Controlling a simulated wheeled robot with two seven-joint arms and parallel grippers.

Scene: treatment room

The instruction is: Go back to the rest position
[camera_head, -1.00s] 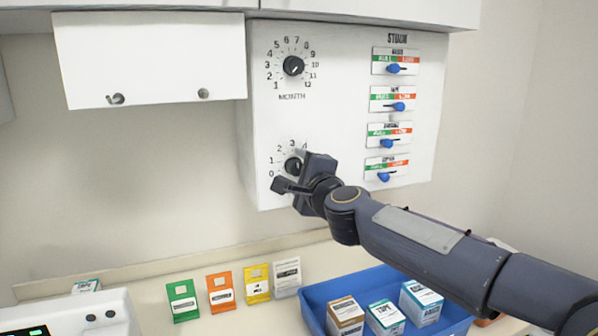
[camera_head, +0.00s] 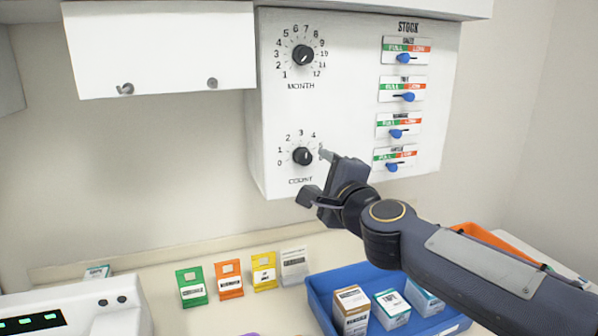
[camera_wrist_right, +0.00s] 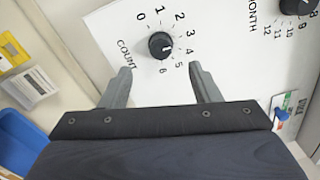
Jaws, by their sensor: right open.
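My right gripper (camera_head: 315,174) is open and empty in front of the lower part of a white wall panel (camera_head: 350,110). The black COUNT knob (camera_head: 303,156) is fully visible just left of the upper fingertip. In the right wrist view, the open fingers (camera_wrist_right: 160,80) point at the COUNT knob (camera_wrist_right: 161,45), with the knob beyond and between the tips. The fingers appear clear of it. The black MONTH knob (camera_head: 303,55) is above. My left gripper is not in view.
Blue STOCK sliders (camera_head: 403,58) line the panel's right side. Below, a blue tray (camera_head: 322,309) holds several small boxes, with an orange container (camera_head: 480,234) behind my right forearm. Several coloured cards (camera_head: 228,280) stand on the counter. A white device (camera_head: 90,312) sits at the lower left.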

